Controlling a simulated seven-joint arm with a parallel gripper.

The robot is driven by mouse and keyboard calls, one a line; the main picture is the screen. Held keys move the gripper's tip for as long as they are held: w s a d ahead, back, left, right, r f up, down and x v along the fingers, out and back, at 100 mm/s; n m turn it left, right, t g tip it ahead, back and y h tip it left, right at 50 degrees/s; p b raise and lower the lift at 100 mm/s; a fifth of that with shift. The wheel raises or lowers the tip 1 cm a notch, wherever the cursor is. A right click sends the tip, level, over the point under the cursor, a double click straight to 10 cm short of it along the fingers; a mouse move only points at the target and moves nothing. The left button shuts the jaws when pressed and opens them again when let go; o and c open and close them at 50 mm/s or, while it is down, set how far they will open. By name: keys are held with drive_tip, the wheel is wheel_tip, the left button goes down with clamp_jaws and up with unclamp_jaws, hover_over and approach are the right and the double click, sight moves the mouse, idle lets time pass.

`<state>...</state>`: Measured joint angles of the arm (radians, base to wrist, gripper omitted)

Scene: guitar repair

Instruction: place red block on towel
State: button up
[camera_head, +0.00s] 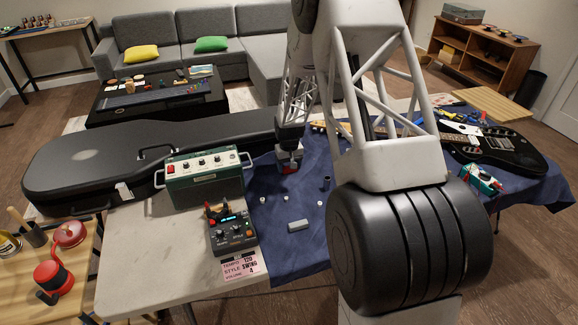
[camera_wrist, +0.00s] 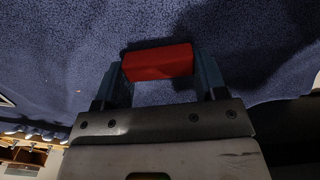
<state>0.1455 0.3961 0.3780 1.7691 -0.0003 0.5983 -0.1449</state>
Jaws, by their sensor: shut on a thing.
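The red block (camera_wrist: 158,62) lies crosswise between the two blue-grey fingers in the wrist view. My gripper (camera_wrist: 163,75) is shut on it, with one finger at each end. In the head view, my gripper (camera_head: 288,160) is over the left part of the dark blue towel (camera_head: 285,258), and a little of the red block (camera_head: 287,169) shows at its tip. The towel also fills much of the wrist view (camera_wrist: 65,70). I cannot tell whether the block touches the towel.
On the towel are a grey block (camera_head: 298,226), several small white knobs and a dark cylinder (camera_head: 326,183). Left stand a green amplifier (camera_head: 205,178), a black pedal (camera_head: 232,228) and a guitar case (camera_head: 90,165). A black guitar (camera_head: 500,148) lies right. My arm hides the middle.

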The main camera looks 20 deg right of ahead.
drive_tip(key=shift+f, duration=0.15)
drive_tip(key=o, duration=0.9)
drive_tip(key=shift+o, duration=0.2)
wheel_tip(320, 180, up, 12)
idle(0.4)
drive_tip(key=shift+r, duration=0.2)
idle(0.4)
